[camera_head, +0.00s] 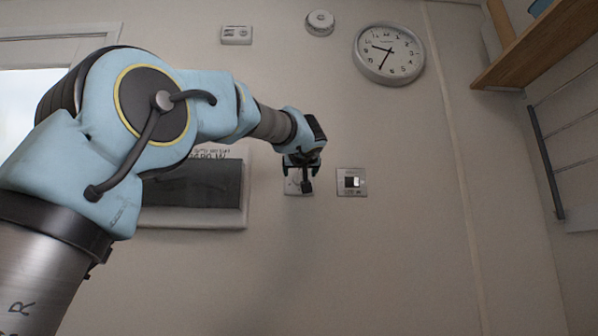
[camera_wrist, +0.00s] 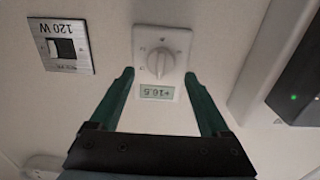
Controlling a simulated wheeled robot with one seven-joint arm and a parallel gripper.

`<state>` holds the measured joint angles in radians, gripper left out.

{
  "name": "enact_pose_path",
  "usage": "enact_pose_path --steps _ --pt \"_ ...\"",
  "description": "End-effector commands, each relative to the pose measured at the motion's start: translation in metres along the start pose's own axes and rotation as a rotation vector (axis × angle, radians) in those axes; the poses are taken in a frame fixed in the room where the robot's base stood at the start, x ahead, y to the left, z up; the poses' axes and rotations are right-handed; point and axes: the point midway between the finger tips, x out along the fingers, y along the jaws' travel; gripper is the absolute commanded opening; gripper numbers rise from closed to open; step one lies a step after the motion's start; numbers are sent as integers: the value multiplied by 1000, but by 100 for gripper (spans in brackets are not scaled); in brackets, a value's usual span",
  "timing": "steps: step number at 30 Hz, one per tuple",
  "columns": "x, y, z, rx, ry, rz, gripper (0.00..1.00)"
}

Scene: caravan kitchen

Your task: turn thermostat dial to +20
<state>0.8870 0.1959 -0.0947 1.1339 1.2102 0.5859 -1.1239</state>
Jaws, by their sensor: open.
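The thermostat (camera_wrist: 179,42) is a small white wall unit with a round dial (camera_wrist: 160,61) and a display (camera_wrist: 158,92). It appears upside down in the wrist view, and the display seems to read +16.5. In the head view the thermostat (camera_head: 291,187) is mostly hidden behind my gripper (camera_head: 302,178). In the wrist view my gripper (camera_wrist: 160,90) is open, with one green finger on each side of the display, below the dial in the picture. Nothing is between the fingers, and they look apart from the dial.
A switch plate marked 120 W (camera_wrist: 50,58) is beside the thermostat; it also shows in the head view (camera_head: 341,188). A dark panel with a green light (camera_wrist: 305,85) is on the other side. A clock (camera_head: 388,53) and wooden shelf (camera_head: 535,45) are higher up.

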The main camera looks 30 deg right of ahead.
Motion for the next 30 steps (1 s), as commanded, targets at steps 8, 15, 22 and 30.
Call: enact_pose_path --steps 8,15,22,30 --pt "31 0 -1 0 -1 0 80" --pt "34 0 0 0 0 0 80" --pt "34 0 1 0 -1 0 66" --pt "34 0 0 0 -1 0 35"
